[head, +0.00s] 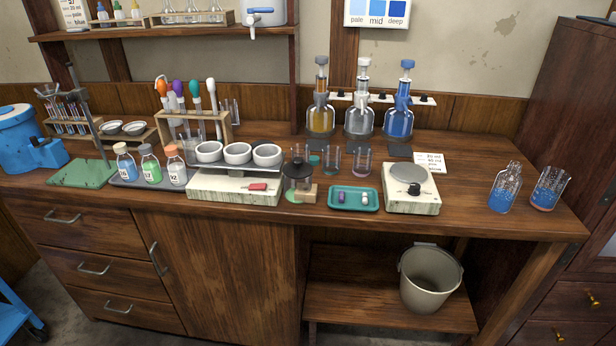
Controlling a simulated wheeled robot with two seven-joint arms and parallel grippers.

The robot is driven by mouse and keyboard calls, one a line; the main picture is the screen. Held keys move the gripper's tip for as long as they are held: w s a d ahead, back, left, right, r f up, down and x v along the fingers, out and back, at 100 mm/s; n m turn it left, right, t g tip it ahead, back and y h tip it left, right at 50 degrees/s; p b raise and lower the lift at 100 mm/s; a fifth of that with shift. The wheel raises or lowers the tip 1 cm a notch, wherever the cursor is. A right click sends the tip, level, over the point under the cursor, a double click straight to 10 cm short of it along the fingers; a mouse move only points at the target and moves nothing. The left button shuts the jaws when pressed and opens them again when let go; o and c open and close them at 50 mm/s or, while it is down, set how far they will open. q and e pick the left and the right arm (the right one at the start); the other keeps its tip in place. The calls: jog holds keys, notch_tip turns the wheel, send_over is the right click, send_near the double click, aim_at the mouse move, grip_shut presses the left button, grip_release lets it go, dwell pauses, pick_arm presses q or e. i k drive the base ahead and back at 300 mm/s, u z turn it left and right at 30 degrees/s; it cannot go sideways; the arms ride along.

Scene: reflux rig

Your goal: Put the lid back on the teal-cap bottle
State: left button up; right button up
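Three small labelled bottles stand on a dark tray (122,183) at the left of the bench. The middle one (151,169) has green contents and a greyish top. The right one (177,171) is pale with an orange-pink cap. I cannot tell from here whether each top is a lid or a bare neck. A small teal piece (314,160) lies among the beakers at mid-bench; whether it is a lid is unclear. Neither of my grippers is in view.
A dark-topped jar (298,178), teal tray (353,199) and balance (410,190) line the front. Two blue-filled glass vessels (503,190) (548,188) stand at right. Bench between balance and vessels is clear.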

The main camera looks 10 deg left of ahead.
aim_at(507, 184)
jog(key=z, duration=0.6)
jog(key=i, duration=0.9)
jog(key=u, duration=0.25)
